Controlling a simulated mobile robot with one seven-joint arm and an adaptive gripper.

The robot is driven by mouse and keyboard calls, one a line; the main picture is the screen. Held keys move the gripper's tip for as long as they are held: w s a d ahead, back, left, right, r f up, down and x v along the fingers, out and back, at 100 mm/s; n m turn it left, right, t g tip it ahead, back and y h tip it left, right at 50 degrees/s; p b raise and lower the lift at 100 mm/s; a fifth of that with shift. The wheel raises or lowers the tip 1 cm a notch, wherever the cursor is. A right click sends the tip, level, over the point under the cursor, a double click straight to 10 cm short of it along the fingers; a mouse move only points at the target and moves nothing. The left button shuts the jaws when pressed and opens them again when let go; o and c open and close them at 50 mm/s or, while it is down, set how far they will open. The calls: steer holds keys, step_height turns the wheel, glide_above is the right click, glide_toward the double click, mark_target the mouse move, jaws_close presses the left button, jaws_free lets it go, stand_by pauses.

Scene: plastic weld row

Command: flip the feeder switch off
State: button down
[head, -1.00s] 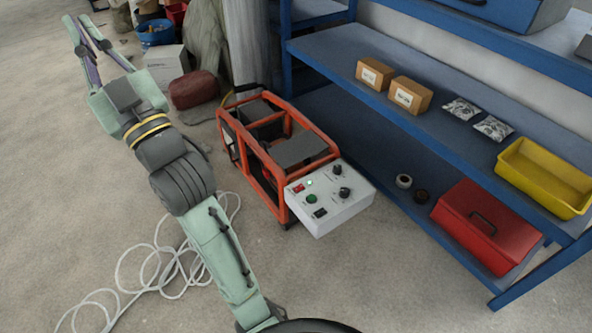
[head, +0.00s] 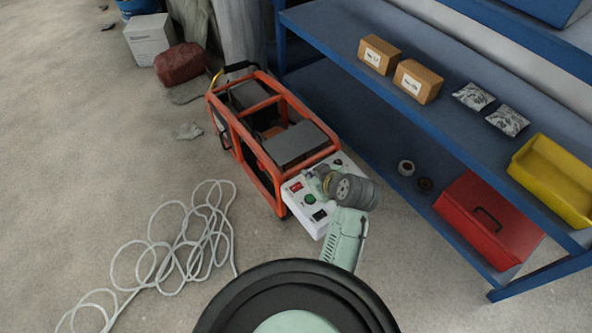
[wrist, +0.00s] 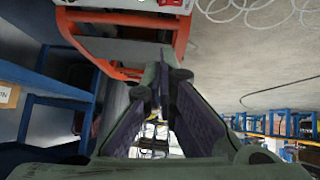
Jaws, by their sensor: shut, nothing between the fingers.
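A white control box (head: 302,216) sits on the near end of an orange-framed machine. In the head view a red switch (head: 297,186), a green button (head: 309,198) and a black part (head: 320,214) show on its top. I cannot tell from labels which is the feeder switch. My wrist covers the box's right part, and my fingers are hidden there.
The orange frame (head: 262,172) stands close to the box. A blue shelf (head: 400,101) on the right holds cartons, bags, a yellow bin (head: 555,183) and a red toolbox (head: 488,222). A white cable (head: 190,245) lies coiled on the floor at left, which is otherwise mostly open.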

steer(key=shift+s+d, duration=0.1)
steer(key=shift+s, duration=0.05)
glide_above(300, 186)
steer(key=f, duration=0.6)
steer(key=shift+s+a+f, duration=0.2)
steer(key=shift+a+f, duration=0.05)
steer(key=shift+f, duration=0.15)
steer(key=f, duration=0.3)
steer(key=shift+w+d+f+p, duration=0.1)
steer(key=shift+w+f+p, duration=0.1)
steer(key=shift+p, duration=0.2)
steer(key=shift+f, duration=0.45)
steer(key=shift+d, duration=0.1)
